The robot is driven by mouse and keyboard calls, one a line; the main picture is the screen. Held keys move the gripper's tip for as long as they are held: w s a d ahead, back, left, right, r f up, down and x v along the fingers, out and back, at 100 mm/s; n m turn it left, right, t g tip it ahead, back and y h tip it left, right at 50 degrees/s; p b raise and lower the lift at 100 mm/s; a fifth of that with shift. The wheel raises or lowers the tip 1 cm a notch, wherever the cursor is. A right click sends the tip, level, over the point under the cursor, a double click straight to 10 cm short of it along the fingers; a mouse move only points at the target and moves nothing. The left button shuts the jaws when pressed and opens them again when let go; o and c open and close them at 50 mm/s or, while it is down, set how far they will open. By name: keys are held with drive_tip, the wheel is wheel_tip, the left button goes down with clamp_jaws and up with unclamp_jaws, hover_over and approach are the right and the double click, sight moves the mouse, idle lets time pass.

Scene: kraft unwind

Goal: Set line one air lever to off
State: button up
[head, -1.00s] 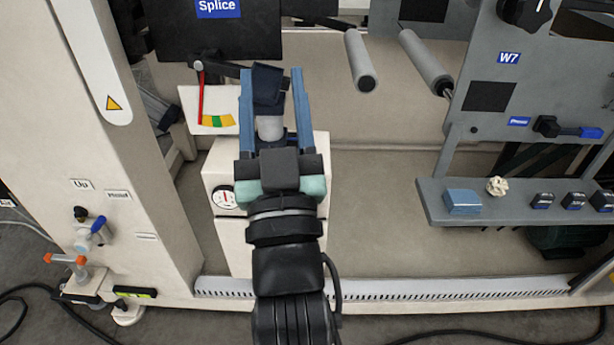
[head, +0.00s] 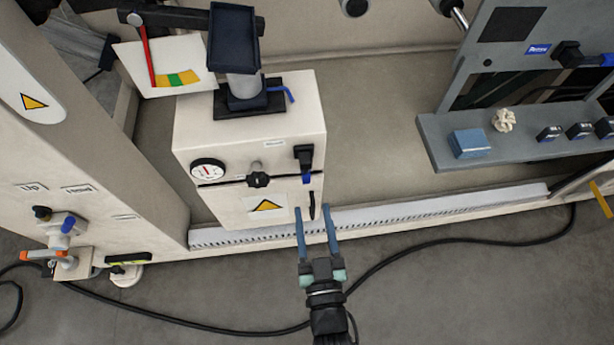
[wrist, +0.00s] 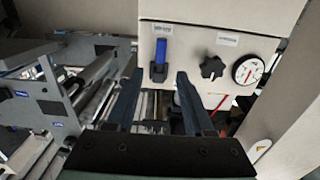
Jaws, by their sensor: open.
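A black valve with a blue lever (head: 306,178) sits at the right of the front of a white box (head: 240,135). The lever hangs down from the valve in the head view. In the wrist view, which shows the box upside down, the blue lever (wrist: 161,51) points up in the picture. The label beside it is too small to read. My gripper (head: 315,213) is open and empty below the lever, by the box's lower right edge.
Another blue-handled valve (head: 68,224) is on the left column. A grey shelf (head: 437,150) holds small items. A black cable (head: 410,248) crosses the floor.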

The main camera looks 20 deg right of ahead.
sight(306, 178)
drive_tip(key=b+x, duration=0.1)
drive_tip(key=x, duration=0.7)
drive_tip(key=shift+w, duration=0.25)
clamp_jaws()
idle(1.1)
